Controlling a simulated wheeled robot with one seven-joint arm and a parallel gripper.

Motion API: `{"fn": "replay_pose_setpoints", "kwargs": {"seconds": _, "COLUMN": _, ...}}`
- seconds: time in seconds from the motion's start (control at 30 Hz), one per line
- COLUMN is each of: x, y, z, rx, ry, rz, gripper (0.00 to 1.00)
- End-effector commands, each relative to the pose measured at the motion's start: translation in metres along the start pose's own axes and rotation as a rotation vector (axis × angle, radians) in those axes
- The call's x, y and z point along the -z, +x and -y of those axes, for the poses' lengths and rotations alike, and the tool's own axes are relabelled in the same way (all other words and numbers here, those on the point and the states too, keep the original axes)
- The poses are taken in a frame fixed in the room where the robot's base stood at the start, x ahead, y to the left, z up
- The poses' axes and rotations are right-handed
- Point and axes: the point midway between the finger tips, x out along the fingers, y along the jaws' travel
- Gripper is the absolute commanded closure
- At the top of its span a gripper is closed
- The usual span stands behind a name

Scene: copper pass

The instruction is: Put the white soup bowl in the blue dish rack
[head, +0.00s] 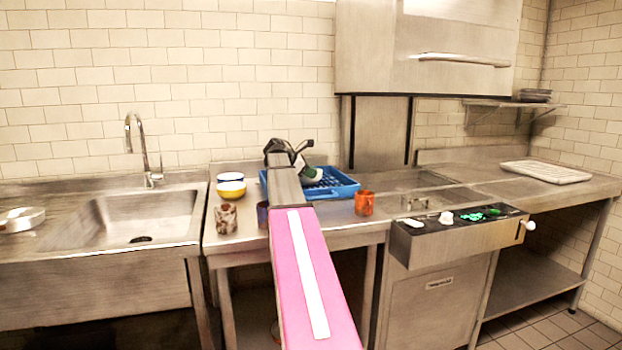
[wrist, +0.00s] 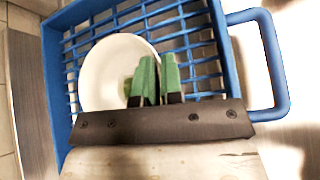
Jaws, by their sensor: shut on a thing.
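The white soup bowl (wrist: 104,70) shows in the wrist view, inside the outline of the blue dish rack (wrist: 262,17). My gripper (wrist: 160,66) has its green fingers close together at the bowl's right side, shut on its wall. In the head view my gripper (head: 313,175) is over the blue dish rack (head: 345,188) on the counter. My arm hides the rack's left part and most of the held bowl there. I cannot tell whether the bowl touches the rack floor.
A yellow bowl (head: 231,190) and a white bowl (head: 230,177) stand left of the rack. A patterned cup (head: 226,218) stands in front of them, and an orange cup (head: 364,203) stands right of my arm. A sink (head: 140,220) is at left.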

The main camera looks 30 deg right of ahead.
Motion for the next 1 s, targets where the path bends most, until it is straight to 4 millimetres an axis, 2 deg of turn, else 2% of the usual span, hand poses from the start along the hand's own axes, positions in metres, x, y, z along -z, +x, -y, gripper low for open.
{"fn": "replay_pose_setpoints", "kwargs": {"seconds": 0.13, "x": 0.014, "y": 0.010, "z": 0.004, "rx": 0.000, "ry": 0.001, "rz": 0.001, "gripper": 1.00}}
{"fn": "replay_pose_setpoints", "kwargs": {"seconds": 0.33, "x": 0.015, "y": 0.011, "z": 0.004, "rx": 0.000, "ry": 0.001, "rz": 0.000, "gripper": 1.00}}
{"fn": "replay_pose_setpoints", "kwargs": {"seconds": 0.4, "x": 0.015, "y": 0.011, "z": 0.004, "rx": 0.000, "ry": 0.001, "rz": -0.001, "gripper": 0.73}}
{"fn": "replay_pose_setpoints", "kwargs": {"seconds": 0.43, "x": 0.015, "y": 0.011, "z": 0.004, "rx": 0.000, "ry": 0.001, "rz": 0.000, "gripper": 0.67}}
{"fn": "replay_pose_setpoints", "kwargs": {"seconds": 0.77, "x": 0.015, "y": 0.008, "z": 0.004, "rx": 0.000, "ry": 0.001, "rz": 0.000, "gripper": 0.67}}
{"fn": "replay_pose_setpoints", "kwargs": {"seconds": 0.87, "x": 0.015, "y": 0.000, "z": 0.003, "rx": -0.001, "ry": 0.001, "rz": 0.000, "gripper": 0.67}}
{"fn": "replay_pose_setpoints", "kwargs": {"seconds": 1.0, "x": 0.015, "y": -0.024, "z": 0.003, "rx": -0.003, "ry": 0.001, "rz": -0.001, "gripper": 0.67}}
